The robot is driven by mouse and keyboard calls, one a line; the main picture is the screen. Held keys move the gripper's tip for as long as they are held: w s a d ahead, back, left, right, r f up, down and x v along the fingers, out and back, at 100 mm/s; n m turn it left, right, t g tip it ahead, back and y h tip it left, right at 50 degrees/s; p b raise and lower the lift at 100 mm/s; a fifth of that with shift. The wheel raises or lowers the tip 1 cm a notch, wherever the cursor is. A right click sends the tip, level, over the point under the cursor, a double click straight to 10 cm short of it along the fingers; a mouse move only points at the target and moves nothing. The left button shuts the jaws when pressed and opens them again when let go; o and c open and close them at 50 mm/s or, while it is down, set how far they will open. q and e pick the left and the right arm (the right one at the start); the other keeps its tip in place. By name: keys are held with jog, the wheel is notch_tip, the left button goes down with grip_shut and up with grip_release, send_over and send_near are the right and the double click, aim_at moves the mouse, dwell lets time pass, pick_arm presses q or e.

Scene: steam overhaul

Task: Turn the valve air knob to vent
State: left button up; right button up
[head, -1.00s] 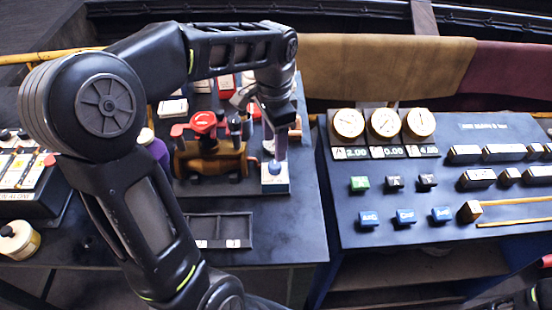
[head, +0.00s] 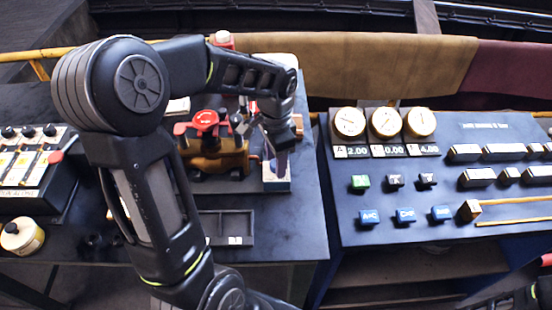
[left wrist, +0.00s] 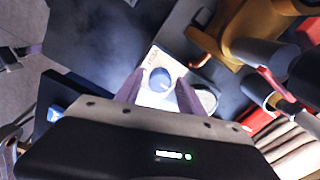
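The valve air knob appears to be the round blue knob (left wrist: 159,78) on a small white-faced box (left wrist: 152,99) in the left wrist view. In the head view the box (head: 277,186) sits at the right part of the left bench, and its knob is mostly hidden by my fingers. My left gripper (head: 277,168) points down over the box. In the left wrist view its two fingers (left wrist: 159,88) stand apart, one on each side of the knob, with small gaps visible. My right gripper is not seen.
A bronze valve body (head: 218,162) with a red handwheel (head: 205,121) stands close left of the box. A shallow dark tray (head: 225,226) lies in front. A panel with gauges (head: 386,122) and blue buttons (head: 405,215) stands to the right, past a gap.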

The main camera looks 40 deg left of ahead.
pick_arm(q)
grip_shut()
jog(key=shift+n, duration=0.4)
jog(key=shift+n+b, duration=0.6)
jog(key=shift+n, duration=0.2)
jog(key=n+b, duration=0.1)
jog(key=n, duration=0.2)
jog(key=n+b, duration=0.1)
jog(key=n, duration=0.3)
jog(key=shift+w, duration=0.1)
jog(key=shift+n+b, duration=0.4)
jog(key=shift+n, duration=0.9)
jog(key=shift+o, duration=1)
grip_release()
